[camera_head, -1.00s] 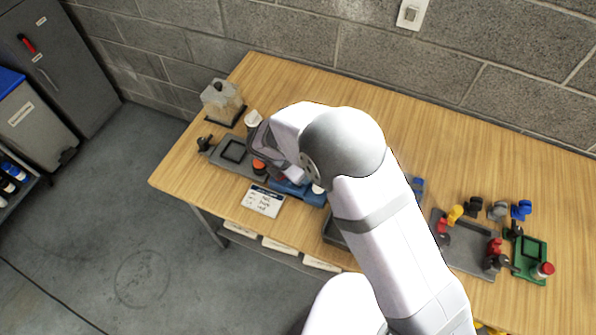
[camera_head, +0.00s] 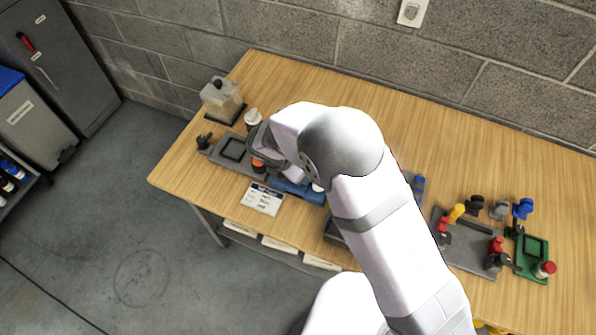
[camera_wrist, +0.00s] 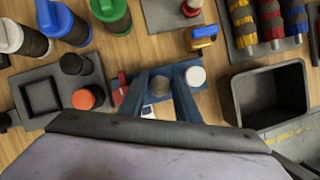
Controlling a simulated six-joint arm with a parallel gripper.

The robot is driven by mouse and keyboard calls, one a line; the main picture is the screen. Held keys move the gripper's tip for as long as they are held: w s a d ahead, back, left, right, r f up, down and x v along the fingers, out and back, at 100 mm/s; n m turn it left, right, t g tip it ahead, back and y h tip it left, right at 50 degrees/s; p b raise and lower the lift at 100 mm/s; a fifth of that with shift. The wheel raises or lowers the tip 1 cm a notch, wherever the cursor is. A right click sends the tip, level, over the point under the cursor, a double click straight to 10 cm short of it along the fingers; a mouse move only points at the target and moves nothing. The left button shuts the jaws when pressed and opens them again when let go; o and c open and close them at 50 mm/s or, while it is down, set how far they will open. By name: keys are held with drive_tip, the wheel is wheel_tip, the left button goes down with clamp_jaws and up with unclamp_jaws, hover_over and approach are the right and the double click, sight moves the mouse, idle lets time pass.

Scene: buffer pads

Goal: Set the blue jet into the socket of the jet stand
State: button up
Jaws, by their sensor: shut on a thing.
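My gripper (camera_wrist: 160,92) points down over a blue stand (camera_wrist: 205,88), which I take as the jet stand. Its two bluish fingers are closed around a small part with a round grey top (camera_wrist: 160,84), apparently the jet; its blue body is mostly hidden between the fingers. A white-topped post (camera_wrist: 195,76) stands on the stand just right of the fingers. In the head view the stand (camera_head: 312,195) shows partly below my wrist, and the fingertips are hidden. I cannot tell whether the held part touches the socket.
A grey tray with a square recess and an orange-capped jar (camera_wrist: 90,97) lies left. An empty dark bin (camera_wrist: 270,92) lies right. Several capped bottles, such as a green one (camera_wrist: 110,14), stand behind. A label card (camera_head: 263,199) lies near the front edge.

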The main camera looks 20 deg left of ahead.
drive_tip(key=shift+f+b, duration=0.3)
drive_tip(key=shift+f, duration=0.2)
drive_tip(key=shift+r, duration=0.2)
drive_tip(key=shift+r+p, duration=1.85)
drive_tip(key=shift+p, duration=0.05)
drive_tip(key=shift+f, duration=0.1)
drive_tip(key=shift+f+b, duration=0.65)
drive_tip(key=shift+f, duration=0.3)
drive_tip(key=shift+f+b, duration=0.6)
drive_tip(key=shift+f, duration=0.4)
idle(0.6)
